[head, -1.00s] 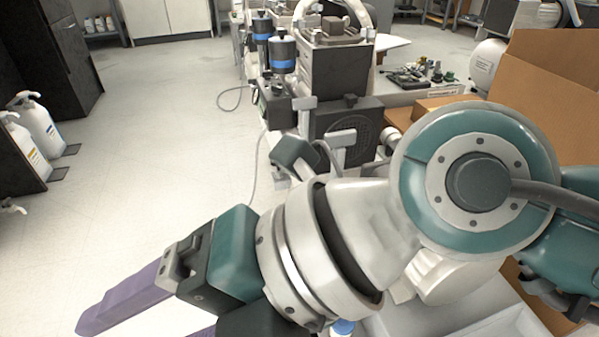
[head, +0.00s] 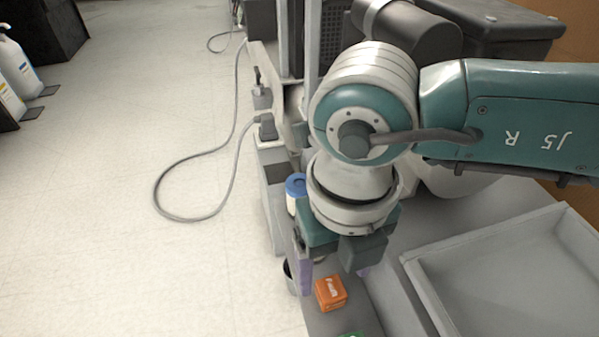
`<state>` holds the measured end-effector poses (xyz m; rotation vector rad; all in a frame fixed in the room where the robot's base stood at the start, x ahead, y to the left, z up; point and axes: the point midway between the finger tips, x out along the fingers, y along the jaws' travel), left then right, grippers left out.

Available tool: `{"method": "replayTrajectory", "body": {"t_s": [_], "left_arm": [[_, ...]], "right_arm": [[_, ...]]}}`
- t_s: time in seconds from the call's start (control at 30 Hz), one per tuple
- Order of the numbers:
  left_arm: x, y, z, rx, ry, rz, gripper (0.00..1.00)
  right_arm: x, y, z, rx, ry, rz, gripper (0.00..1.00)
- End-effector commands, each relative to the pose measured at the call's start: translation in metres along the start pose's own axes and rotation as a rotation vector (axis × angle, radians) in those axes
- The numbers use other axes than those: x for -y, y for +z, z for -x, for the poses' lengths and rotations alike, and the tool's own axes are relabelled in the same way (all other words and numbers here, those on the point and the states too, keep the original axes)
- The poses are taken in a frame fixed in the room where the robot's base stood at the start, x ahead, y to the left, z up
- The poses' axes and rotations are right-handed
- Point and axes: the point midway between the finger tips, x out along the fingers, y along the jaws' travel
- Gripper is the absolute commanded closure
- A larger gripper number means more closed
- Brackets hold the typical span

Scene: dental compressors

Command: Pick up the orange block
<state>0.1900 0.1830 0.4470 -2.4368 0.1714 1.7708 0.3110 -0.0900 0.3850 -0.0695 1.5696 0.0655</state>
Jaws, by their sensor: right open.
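The orange block (head: 330,294) is a small box with white marking on its top. It sits on a grey surface at the bottom middle of the head view. My right gripper (head: 334,276) points down just behind and above the block, with its purple fingers apart. One finger shows at the left of the block and the tip of the other at the right. Nothing shows between the fingers, and I cannot tell how high they are above the block. My left gripper is out of view.
A white bottle with a blue cap (head: 295,187) stands left of my right wrist. A dark round container (head: 290,277) is close by the left finger. A green item (head: 350,334) shows at the bottom edge. A grey tray (head: 420,290) lies at the right. A hose (head: 157,190) loops over the floor.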

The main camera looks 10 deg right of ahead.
Motion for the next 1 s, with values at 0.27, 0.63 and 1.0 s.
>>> {"method": "replayTrajectory", "body": {"t_s": [0.27,0.63,1.0], "left_arm": [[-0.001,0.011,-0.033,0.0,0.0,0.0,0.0],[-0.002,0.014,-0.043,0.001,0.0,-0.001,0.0],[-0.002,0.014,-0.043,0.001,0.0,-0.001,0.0]], "right_arm": [[-0.001,0.0,-0.037,0.0,0.003,0.0,0.25],[-0.001,0.0,-0.051,0.0,0.003,0.001,0.25],[-0.001,0.0,-0.051,0.0,0.003,0.001,0.66]]}}
